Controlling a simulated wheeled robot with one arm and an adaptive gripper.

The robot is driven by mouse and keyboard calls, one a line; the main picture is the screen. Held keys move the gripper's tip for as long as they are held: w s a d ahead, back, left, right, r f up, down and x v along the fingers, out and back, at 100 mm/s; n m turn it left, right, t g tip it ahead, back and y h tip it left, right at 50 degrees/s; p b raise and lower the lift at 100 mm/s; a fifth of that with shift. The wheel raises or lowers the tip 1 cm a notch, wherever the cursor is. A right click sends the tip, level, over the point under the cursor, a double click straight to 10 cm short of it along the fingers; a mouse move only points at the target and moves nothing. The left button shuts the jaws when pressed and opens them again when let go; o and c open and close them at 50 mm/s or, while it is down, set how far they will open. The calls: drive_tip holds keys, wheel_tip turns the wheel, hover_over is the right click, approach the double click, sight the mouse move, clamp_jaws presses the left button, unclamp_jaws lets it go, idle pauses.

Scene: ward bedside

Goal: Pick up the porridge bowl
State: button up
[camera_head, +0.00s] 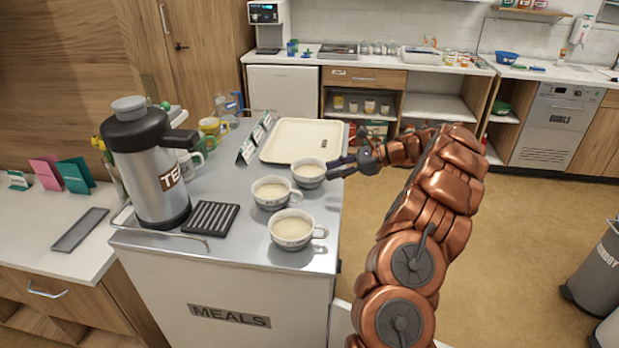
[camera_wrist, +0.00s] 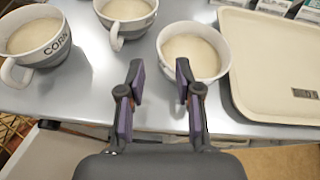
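Three white handled bowls with pale contents stand on the metal trolley top. The near bowl (camera_head: 291,230) has lettering that starts "CORN" in the wrist view (camera_wrist: 36,42). The middle bowl (camera_head: 271,194) shows in the wrist view (camera_wrist: 126,14) at the top. The far bowl (camera_head: 309,174) is closest to my gripper and shows in the wrist view (camera_wrist: 193,52) just beyond the fingertips. I cannot read which bowl is porridge. My gripper (camera_head: 350,163) is open and empty at the far bowl's right side; its fingers also show in the wrist view (camera_wrist: 158,74). I cannot tell whether they touch the bowl.
A cream tray (camera_head: 283,145) lies behind the bowls, with small cards (camera_head: 252,147) on its left. A steel tea flask (camera_head: 150,165) and a black slatted mat (camera_head: 211,217) stand left. The trolley edge is just under my gripper; open floor lies to the right.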

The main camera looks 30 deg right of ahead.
sight(309, 173)
drive_tip(key=shift+p+x, duration=0.85)
drive_tip(key=shift+x, duration=2.95)
drive_tip(key=shift+f, duration=0.1)
clamp_jaws()
drive_tip(key=shift+d, duration=0.1)
